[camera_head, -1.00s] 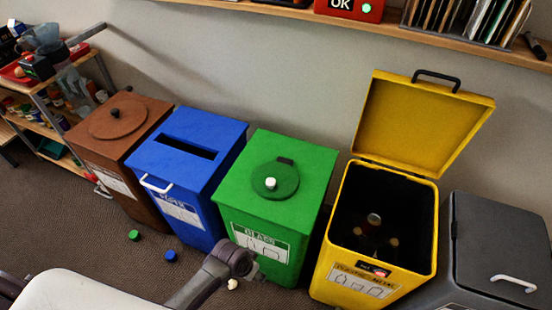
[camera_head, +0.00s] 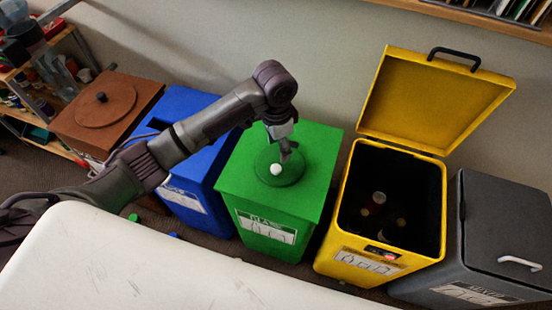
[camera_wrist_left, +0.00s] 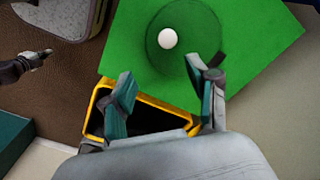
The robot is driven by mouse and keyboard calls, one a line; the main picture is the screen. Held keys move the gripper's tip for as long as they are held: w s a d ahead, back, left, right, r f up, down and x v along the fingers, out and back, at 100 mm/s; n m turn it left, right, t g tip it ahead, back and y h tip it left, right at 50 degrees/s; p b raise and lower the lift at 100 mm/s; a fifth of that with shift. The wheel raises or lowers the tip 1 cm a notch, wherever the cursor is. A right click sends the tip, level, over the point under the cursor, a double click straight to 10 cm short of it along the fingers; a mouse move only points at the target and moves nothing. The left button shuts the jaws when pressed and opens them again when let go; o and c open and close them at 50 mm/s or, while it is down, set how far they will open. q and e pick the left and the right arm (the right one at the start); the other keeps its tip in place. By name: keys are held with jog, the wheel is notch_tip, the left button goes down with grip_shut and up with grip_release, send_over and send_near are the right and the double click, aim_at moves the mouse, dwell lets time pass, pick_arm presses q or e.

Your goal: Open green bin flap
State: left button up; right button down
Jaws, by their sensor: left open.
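The green bin (camera_head: 235,185) stands between the blue and yellow bins. Its round green flap (camera_head: 290,178) lies shut in the lid and carries a white knob (camera_head: 276,169). My left gripper (camera_head: 287,153) points down over the far part of the flap, close to the knob. In the left wrist view the open, empty fingers (camera_wrist_left: 165,82) have the flap and white knob (camera_wrist_left: 167,39) just beyond their tips, and the knob is not between them. I cannot tell whether a fingertip touches the flap. What looks like my right gripper (camera_wrist_left: 38,58) shows small at the left edge there.
The yellow bin (camera_head: 328,232) to the right has its lid (camera_head: 430,100) raised. A grey bin (camera_head: 505,225) stands beyond it. The blue bin (camera_head: 190,105) and brown bin (camera_head: 125,85) stand to the left. A shelf (camera_head: 505,25) runs along the wall above.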

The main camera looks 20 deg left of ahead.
aim_at(276, 168)
pick_arm(q)
jog(key=shift+y, duration=0.3)
jog(key=f, duration=0.7)
jog(key=w+a+f, duration=0.1)
jog(key=f, duration=0.3)
jog(key=shift+f, duration=0.35)
grip_shut()
